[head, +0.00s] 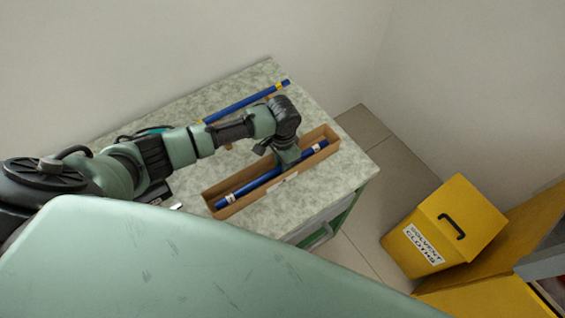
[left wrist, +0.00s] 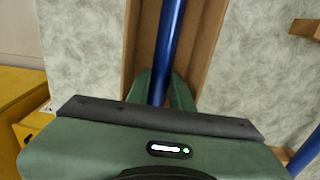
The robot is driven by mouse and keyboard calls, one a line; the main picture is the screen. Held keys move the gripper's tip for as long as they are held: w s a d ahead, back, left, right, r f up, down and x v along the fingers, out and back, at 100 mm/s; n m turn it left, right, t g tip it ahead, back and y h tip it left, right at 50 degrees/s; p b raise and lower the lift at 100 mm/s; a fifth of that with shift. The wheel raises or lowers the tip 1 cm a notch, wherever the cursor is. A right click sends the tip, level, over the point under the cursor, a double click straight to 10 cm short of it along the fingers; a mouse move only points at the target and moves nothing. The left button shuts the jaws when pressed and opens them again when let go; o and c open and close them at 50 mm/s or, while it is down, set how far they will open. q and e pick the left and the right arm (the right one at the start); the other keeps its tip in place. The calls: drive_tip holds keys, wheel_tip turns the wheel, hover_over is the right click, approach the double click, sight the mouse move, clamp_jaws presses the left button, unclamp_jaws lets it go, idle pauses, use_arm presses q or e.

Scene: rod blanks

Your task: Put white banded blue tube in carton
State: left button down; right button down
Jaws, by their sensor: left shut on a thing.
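The white banded blue tube (head: 242,190) lies lengthwise within the outline of the long open carton (head: 334,140), with a white band near each end. My left gripper (head: 283,165) reaches down over the carton and is shut on the tube near its middle. In the left wrist view the tube (left wrist: 170,40) runs between the fingers (left wrist: 160,92), with the carton's brown walls (left wrist: 207,40) on both sides. Whether the tube touches the carton floor is hard to tell. My right gripper is not in view.
A blue tube with yellow bands (head: 245,102) lies behind the carton, partly hidden by my left arm. The carton stands on a mottled green-grey tabletop (head: 345,170). A yellow solvent cloths bin (head: 440,225) stands on the floor at right.

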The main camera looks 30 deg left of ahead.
use_arm(q)
drive_tip(key=shift+f, duration=0.15)
drive_tip(key=c, duration=1.5)
unclamp_jaws()
wheel_tip(320, 180, up, 12)
drive_tip(key=shift+r+b, duration=0.2)
drive_tip(key=shift+b, duration=0.35)
